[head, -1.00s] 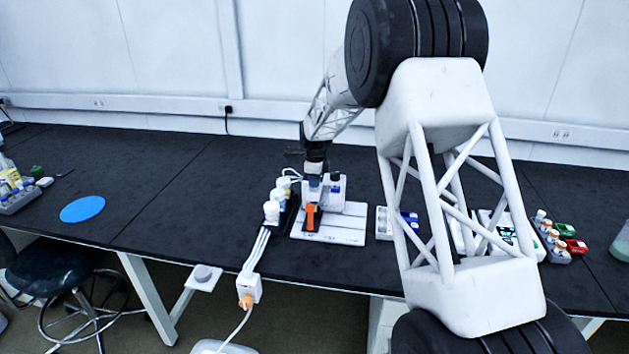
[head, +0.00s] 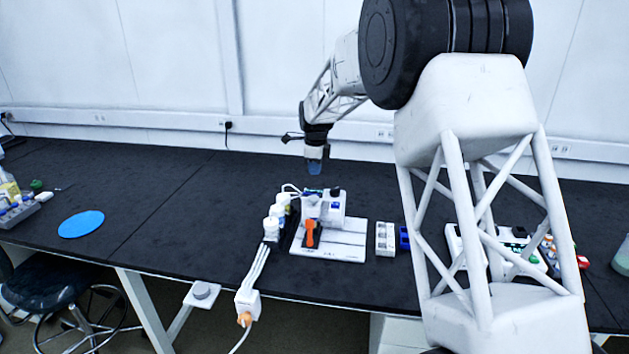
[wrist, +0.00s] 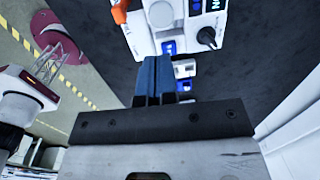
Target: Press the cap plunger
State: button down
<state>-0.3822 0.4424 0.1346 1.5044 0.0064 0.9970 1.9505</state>
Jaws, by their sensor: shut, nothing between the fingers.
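A white device (head: 333,208) on a white base plate (head: 345,242) stands on the black bench in the head view. It has a black knob (head: 335,190), small blue-lit panels and an orange lever (head: 310,233) at its front. I cannot tell for sure which part is the cap plunger. The wrist view shows the device (wrist: 172,25) upside down, with its black knob (wrist: 207,37) and part of the orange lever (wrist: 119,13). My gripper (head: 315,170) is above the device in the head view, apart from it. Its blue fingers (wrist: 154,62) are together and empty.
A blue disc (head: 81,224) lies far left, with clear bench between.

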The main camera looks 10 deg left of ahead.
jog(key=shift+s+r, duration=0.1)
jog(key=shift+r, duration=1.15)
jog(key=shift+d+r, duration=0.1)
jog(key=shift+d, duration=0.05)
jog(key=s+d+r+n, duration=0.4)
jog(key=s+d+r, duration=0.2)
jog(key=s+d, duration=0.65)
jog(key=s+d+r+n, duration=0.5)
jog(key=s+d+r, duration=0.2)
jog(key=s+d, duration=0.5)
jog(key=s+d+f+n, duration=0.2)
jog(key=s+d+n, duration=0.1)
jog(key=s, duration=0.8)
jog(key=s+d+f+n+t, duration=0.1)
jog(key=s+d+f+n, duration=0.1)
jog(key=s, duration=0.9)
jog(key=s+d+f+n, duration=0.2)
jog(key=s+d, duration=0.4)
jog(key=s, duration=0.6)
jog(key=shift+f+n+t+h, duration=0.3)
jog(key=shift+n+t, duration=0.1)
jog(key=shift+n, duration=0.5)
